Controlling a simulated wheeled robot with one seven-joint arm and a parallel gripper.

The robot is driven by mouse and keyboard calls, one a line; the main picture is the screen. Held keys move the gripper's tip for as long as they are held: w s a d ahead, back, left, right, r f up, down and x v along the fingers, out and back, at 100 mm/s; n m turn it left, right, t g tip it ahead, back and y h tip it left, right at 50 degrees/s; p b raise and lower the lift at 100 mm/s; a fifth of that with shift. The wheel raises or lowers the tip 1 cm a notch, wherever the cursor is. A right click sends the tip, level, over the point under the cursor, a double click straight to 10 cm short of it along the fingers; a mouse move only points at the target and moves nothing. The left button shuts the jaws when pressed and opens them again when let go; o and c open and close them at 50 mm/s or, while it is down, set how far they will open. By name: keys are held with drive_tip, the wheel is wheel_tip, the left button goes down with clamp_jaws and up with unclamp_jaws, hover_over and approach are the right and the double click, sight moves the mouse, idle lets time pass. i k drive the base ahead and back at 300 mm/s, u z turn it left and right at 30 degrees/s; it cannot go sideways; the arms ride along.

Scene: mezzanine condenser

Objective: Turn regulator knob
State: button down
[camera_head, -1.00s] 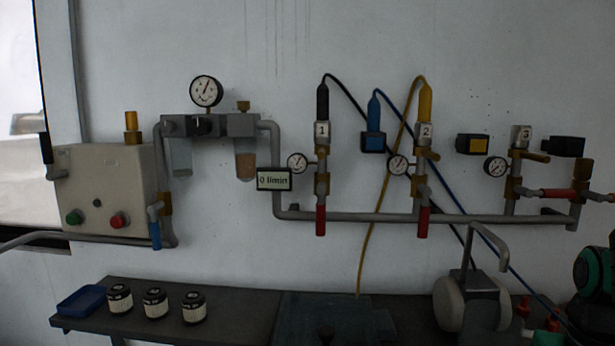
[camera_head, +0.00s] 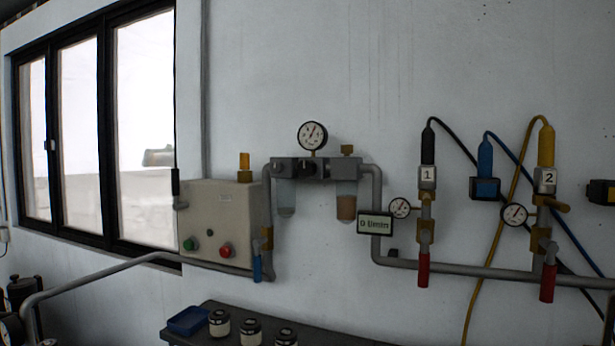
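The regulator unit (camera_head: 300,168) is a dark grey block on the wall pipe, left of the picture's middle. A round white gauge (camera_head: 313,135) stands on top of it. A dark knob (camera_head: 311,169) shows on its front, below the gauge. Two bowls hang under the block: a clear grey one (camera_head: 286,197) and one with brownish contents (camera_head: 346,206). A small brass cap (camera_head: 347,150) sits on the block's right end. My gripper is not in view.
A beige box (camera_head: 222,215) with a green and a red button is left of the regulator. A display (camera_head: 375,223) reads "0 l/min". Numbered valve drops with red handles (camera_head: 423,270) are on the right. A dark shelf (camera_head: 290,325) carries a blue tray (camera_head: 188,320) and several jars.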

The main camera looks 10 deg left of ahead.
sight(306, 168)
drive_tip(key=z, duration=0.85)
drive_tip(key=k, duration=1.75)
drive_tip(key=u, duration=1.15)
drive_tip(key=i, duration=1)
drive_tip(key=z, duration=0.05)
